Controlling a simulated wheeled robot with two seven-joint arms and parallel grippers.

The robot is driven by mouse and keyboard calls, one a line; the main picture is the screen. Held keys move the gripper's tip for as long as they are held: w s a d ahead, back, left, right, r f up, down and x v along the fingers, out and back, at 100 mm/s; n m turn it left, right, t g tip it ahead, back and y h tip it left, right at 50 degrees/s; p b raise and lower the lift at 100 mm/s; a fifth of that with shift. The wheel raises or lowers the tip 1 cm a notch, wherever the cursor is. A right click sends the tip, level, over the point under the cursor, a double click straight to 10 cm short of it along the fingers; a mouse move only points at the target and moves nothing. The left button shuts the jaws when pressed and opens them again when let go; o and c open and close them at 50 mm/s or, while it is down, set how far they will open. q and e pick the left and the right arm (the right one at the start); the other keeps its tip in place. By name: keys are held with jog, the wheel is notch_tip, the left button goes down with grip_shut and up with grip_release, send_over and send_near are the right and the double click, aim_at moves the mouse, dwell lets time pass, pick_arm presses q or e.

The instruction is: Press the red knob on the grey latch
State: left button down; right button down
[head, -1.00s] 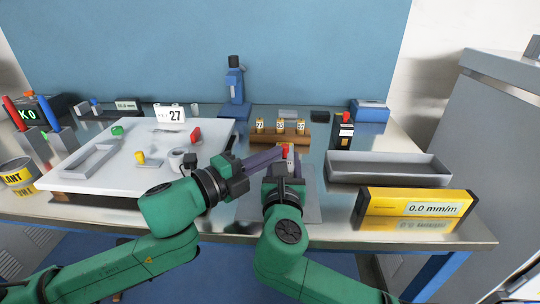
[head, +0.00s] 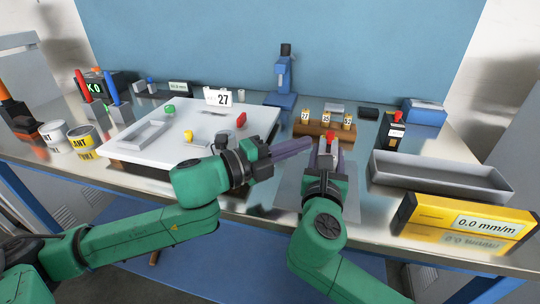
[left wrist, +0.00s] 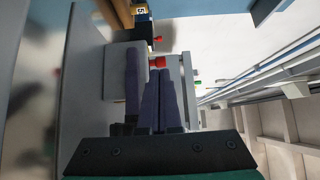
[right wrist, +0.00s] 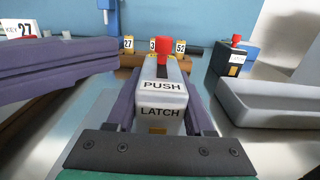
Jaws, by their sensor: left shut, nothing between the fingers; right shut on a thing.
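The grey latch (right wrist: 162,95) stands upright, marked PUSH and LATCH, with a red knob (right wrist: 166,50) on its top. In the head view the knob (head: 329,134) shows above my right gripper (head: 326,158), which hides most of the latch. My right gripper is shut on the latch, one purple finger on each side. My left gripper (head: 308,142) is shut and empty, its fingertips just left of the knob. In the left wrist view the knob (left wrist: 157,62) shows just beyond the left fingertips (left wrist: 158,76); I cannot tell whether they touch.
A wooden block with numbered yellow tags (head: 325,129) stands behind the latch. A black box with a red top (head: 392,132), a grey tray (head: 440,172) and a yellow gauge (head: 465,222) are at the right. A white board (head: 190,153) with small parts lies at the left.

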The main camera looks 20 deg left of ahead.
pick_arm(q)
jog(key=v, duration=0.4)
jog(key=shift+s+a+f, duration=0.1)
jog(key=shift+s+a, duration=0.05)
jog(key=shift+s, duration=0.1)
pick_arm(e)
jog(key=shift+d, duration=0.1)
pick_arm(q)
jog(key=shift+v, duration=2.4)
pick_arm(e)
jog(key=shift+c, duration=1)
grip_release()
jog(key=shift+s, duration=0.1)
